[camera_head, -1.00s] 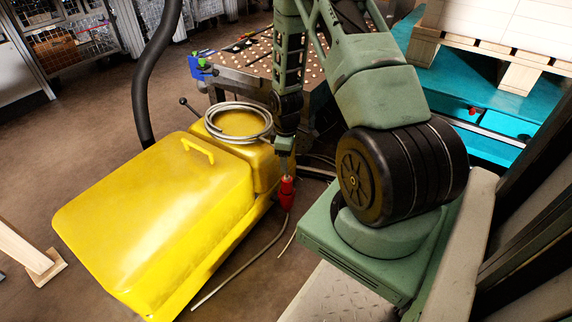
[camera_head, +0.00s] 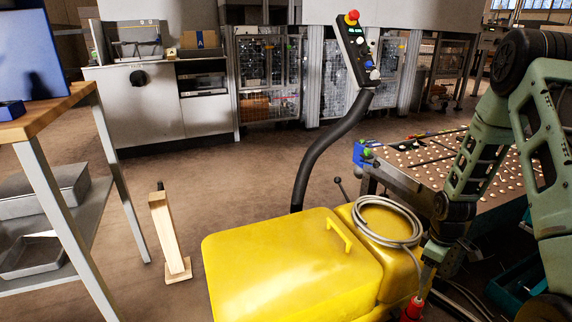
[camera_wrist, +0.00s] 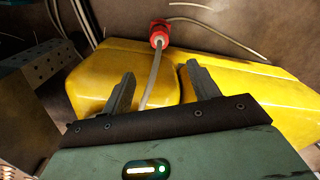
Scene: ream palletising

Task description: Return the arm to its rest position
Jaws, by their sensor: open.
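My gripper shows in the wrist view (camera_wrist: 158,88) with its two dark fingers apart and nothing between them. Beyond the fingers lie a yellow housing (camera_wrist: 97,82) and a red plug (camera_wrist: 159,34) on a grey cable. In the head view my green arm stands folded at the right edge, and its lower end hangs beside the yellow housing (camera_head: 290,265). The gripper's fingertips cannot be made out there. The red plug (camera_head: 412,309) shows at the bottom edge, below the arm's end.
A perforated table (camera_head: 425,165) stands behind the arm. A black hose with a control panel (camera_head: 356,50) rises behind the yellow housing. A workbench (camera_head: 50,120) stands at the left, with a wooden post (camera_head: 168,235) near it.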

